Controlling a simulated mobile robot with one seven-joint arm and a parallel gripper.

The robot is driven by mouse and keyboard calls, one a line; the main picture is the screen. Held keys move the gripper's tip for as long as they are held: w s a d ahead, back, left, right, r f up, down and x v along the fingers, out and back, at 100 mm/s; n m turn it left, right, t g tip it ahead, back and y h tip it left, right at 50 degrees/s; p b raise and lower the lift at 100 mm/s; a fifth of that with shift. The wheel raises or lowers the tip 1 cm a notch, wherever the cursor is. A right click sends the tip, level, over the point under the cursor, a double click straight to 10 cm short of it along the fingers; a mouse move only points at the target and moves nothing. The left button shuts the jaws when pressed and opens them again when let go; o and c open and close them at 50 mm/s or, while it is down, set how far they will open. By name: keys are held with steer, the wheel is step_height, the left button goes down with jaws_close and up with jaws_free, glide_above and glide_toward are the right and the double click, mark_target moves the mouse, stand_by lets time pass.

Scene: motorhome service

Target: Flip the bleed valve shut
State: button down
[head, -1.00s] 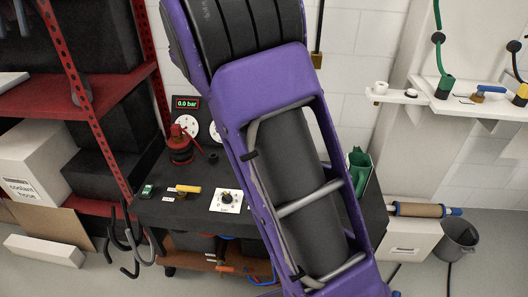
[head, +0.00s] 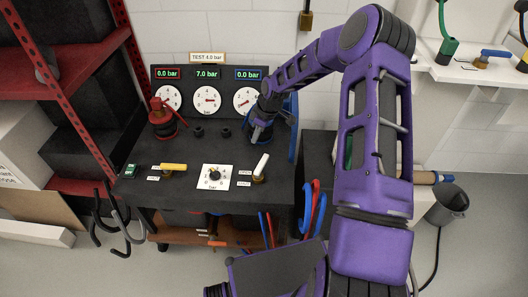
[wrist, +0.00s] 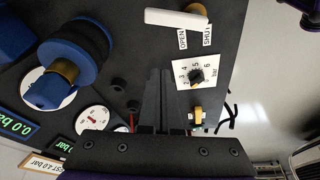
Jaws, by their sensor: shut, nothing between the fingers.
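The white-handled valve (head: 261,168) stands on a brass base at the right of the dark bench top, beside small OPEN and SHUT labels. Its handle points toward the back panel, on the OPEN side. In the wrist view the white handle (wrist: 172,18) lies at the top, over the OPEN label. My gripper (head: 256,138) is above the bench behind this valve, pointing down and apart from the handle. In the wrist view my gripper's fingers (wrist: 158,75) are together with nothing between them, and the valve is beyond their tips.
The gauge panel (head: 207,73) stands behind, reading 0.0, 7.0 and 0.0 bar. A white dial plate (head: 215,177) and a yellow-handled valve (head: 173,167) are left of the white valve. A red fitting (head: 161,115) and a large blue fitting (wrist: 65,60) stand near the panel.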

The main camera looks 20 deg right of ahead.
mark_target(262, 166)
steer(key=shift+d+f, duration=0.1)
steer(key=shift+d, duration=0.05)
stand_by(0.3)
steer(key=b+x, duration=0.1)
steer(key=x, duration=0.8)
steer(key=shift+a+f, duration=0.3)
steer(key=shift+f, duration=0.05)
steer(key=s+d, duration=0.1)
steer(key=d, duration=0.1)
steer(key=shift+s+d, duration=0.25)
steer(key=shift+s, duration=0.15)
steer(key=shift+s+d, duration=0.25)
steer(key=shift+d, duration=0.05)
